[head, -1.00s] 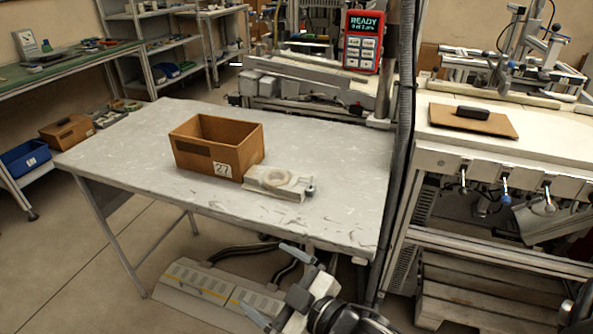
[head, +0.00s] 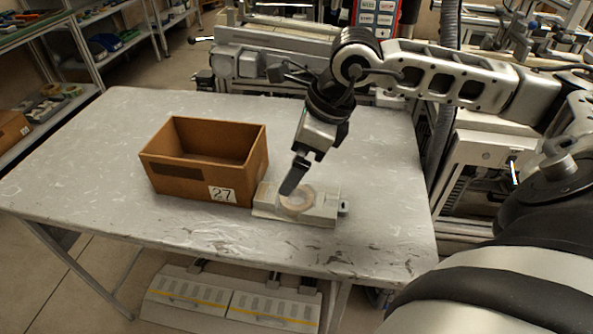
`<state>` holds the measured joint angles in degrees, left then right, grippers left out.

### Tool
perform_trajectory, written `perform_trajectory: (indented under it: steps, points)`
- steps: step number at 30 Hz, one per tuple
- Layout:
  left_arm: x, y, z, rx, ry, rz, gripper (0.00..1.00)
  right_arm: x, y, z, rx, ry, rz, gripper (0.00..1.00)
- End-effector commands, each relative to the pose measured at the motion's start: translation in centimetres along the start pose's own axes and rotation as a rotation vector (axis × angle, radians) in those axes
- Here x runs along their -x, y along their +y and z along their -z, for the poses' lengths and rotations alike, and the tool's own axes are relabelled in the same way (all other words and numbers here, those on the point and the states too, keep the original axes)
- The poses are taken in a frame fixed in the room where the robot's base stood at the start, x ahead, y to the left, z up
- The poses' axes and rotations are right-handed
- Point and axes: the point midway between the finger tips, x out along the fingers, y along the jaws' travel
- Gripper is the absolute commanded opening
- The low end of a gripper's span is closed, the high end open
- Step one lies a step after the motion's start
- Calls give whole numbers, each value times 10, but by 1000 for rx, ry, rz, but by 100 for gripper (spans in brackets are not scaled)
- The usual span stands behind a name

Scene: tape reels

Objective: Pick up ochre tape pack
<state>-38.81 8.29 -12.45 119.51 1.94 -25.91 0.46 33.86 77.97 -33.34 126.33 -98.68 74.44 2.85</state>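A pale tan ring-shaped roll (head: 304,205), the only tape-like thing on the table, lies flat in a recess of the pale grey block (head: 325,215). I take it as the tape pack; its ochre colour is weak here. My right gripper (head: 290,186) points down and left, its dark fingertip over the ring's upper left part. The finger covers some of the ring, and I cannot tell whether it touches. Only one finger shows clearly, so its opening is unclear. My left gripper is not in view.
An open brown box (head: 185,178) marked 27 stands left of the block, close to it. Both are on a scuffed grey table (head: 110,150), which is clear at the left and front. A red-framed panel (head: 376,18) stands behind the table.

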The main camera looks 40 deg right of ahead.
Motion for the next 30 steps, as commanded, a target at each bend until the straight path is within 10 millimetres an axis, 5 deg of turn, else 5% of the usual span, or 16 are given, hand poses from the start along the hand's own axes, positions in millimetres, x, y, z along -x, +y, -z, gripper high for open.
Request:
perform_trajectory:
  steps: [7, 24, 30]
  points:
    - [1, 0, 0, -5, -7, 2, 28, -47, 1, -1, -2, -2, -5, 100]
    - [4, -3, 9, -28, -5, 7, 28, -107, -3, -1, -2, -3, -5, 100]
    - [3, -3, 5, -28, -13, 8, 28, -111, -4, -1, -1, -2, -2, 100]
